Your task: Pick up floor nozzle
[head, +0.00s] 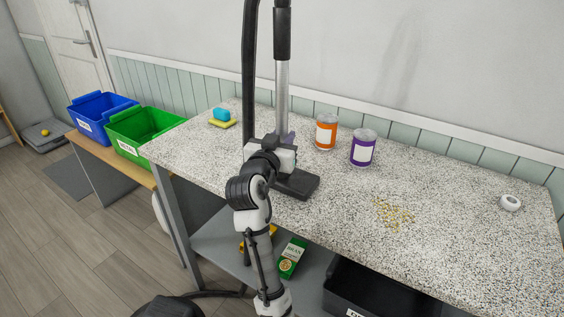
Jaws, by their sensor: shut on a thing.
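The floor nozzle (299,184) is a flat black head at the foot of an upright metal tube (282,95), low at the granite-patterned worktop. My gripper (284,155) is shut at the nozzle's upper part, where the tube meets it. My wrist hides the fingertips and the exact contact. I cannot tell whether the nozzle touches the worktop.
An orange-labelled can (326,132) and a purple-labelled can (363,148) stand right of the tube. Spilled yellow bits (395,214) and a white roll (510,202) lie farther right. A blue-and-yellow sponge pair (222,118) lies left. A black hose (249,70) runs beside the tube.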

